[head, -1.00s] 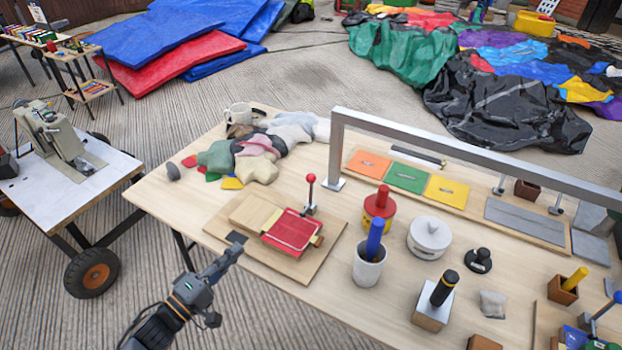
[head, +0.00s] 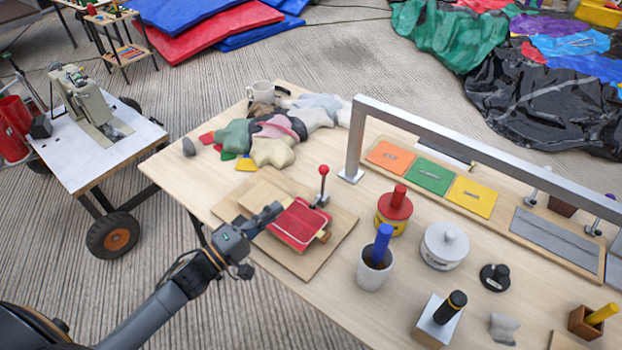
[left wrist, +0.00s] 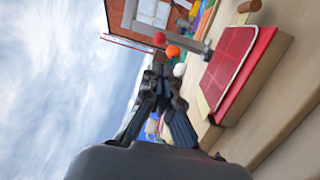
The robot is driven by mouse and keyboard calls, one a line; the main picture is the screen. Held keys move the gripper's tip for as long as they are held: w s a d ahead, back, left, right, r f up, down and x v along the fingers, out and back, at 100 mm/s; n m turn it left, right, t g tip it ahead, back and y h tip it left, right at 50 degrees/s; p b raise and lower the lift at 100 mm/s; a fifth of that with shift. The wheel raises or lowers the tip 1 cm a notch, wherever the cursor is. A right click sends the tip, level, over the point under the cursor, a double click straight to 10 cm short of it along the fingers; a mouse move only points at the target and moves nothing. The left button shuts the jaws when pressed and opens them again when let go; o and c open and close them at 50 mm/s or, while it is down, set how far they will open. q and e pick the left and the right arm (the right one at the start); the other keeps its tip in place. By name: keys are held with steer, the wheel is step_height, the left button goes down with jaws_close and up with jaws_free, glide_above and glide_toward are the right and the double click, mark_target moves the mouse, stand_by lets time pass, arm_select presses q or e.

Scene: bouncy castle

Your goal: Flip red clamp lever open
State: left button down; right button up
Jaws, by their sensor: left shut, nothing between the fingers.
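The clamp lever, a thin metal rod with a red ball knob (head: 323,170), stands upright at the back edge of a wooden board (head: 325,259). The red knob also shows in the left wrist view (left wrist: 159,38), beyond my fingers. A red pad (head: 300,224) on a wooden block lies in front of the lever, and it shows at right in the left wrist view (left wrist: 238,62). My left gripper (head: 273,212) is shut and empty, at the left edge of the red pad, apart from the lever. My right gripper is not in view.
A metal frame (head: 450,135) rises at right. A red-topped tin (head: 393,211) and a cup with a blue handle (head: 372,272) stand to the right.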

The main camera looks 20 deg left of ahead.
arm_select(q)
steer(key=p, duration=0.1)
glide_toward(321, 167)
steer(key=x, duration=0.2)
steer(key=f+x, duration=0.1)
steer(key=x, duration=0.2)
steer(key=shift+w+d, duration=0.15)
steer(key=shift+d, duration=0.1)
steer(key=shift+w+d, duration=0.2)
steer(key=shift+w, duration=0.2)
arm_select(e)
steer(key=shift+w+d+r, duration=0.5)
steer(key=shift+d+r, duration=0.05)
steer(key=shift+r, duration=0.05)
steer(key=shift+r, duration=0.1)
